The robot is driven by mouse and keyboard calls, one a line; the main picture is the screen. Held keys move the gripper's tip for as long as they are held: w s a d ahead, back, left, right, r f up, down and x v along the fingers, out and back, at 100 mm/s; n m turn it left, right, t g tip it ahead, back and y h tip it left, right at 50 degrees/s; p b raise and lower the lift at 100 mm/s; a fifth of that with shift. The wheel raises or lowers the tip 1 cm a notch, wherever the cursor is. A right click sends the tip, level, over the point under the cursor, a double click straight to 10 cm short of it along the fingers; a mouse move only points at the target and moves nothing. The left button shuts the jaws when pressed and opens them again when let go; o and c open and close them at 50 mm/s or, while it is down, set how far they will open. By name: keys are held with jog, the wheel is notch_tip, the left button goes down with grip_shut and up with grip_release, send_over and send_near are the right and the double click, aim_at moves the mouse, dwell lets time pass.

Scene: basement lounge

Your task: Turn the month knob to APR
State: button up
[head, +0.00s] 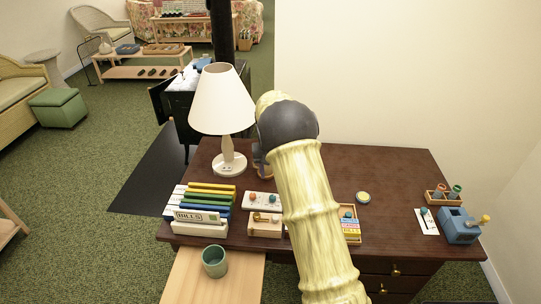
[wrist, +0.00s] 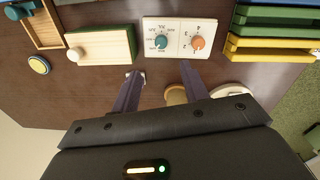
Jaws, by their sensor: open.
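A white panel (wrist: 178,30) with two knobs lies on the dark desk; it also shows in the head view (head: 262,207). Its teal knob (wrist: 160,42) is ringed by small lettering, too small to read surely; the orange knob (wrist: 197,43) has sparser marks. In the head view the orange knob (head: 252,197) is left of the teal knob (head: 272,199). My gripper (wrist: 160,72) is open and empty, its two dark fingers spread below the panel in the wrist view, apart from both knobs. In the head view my arm mostly hides it.
A white lamp (head: 222,105) stands left of my gripper. A green cup (head: 214,261) stands in front. The desk's right middle (head: 395,200) is mostly clear.

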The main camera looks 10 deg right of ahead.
notch_tip(320, 180, up, 6)
jog(key=shift+a+r, duration=0.25)
jog(key=shift+a, duration=0.1)
jog(key=shift+w, duration=0.15)
jog(key=s+r+t+p, duration=0.1)
jog(key=s+r+p, duration=0.2)
jog(key=s, duration=0.7)
jog(key=s+r+n+p, duration=0.1)
jog(key=s+r+p, duration=0.2)
jog(key=s, duration=0.7)
jog(key=s+r+t+p, duration=0.1)
jog(key=s+r+p, duration=0.1)
jog(key=s, duration=0.8)
jog(key=shift+a+r+t+y+p, duration=0.3)
jog(key=shift+r+p, duration=0.1)
jog(key=shift+p, duration=0.3)
jog(key=shift+s, duration=0.1)
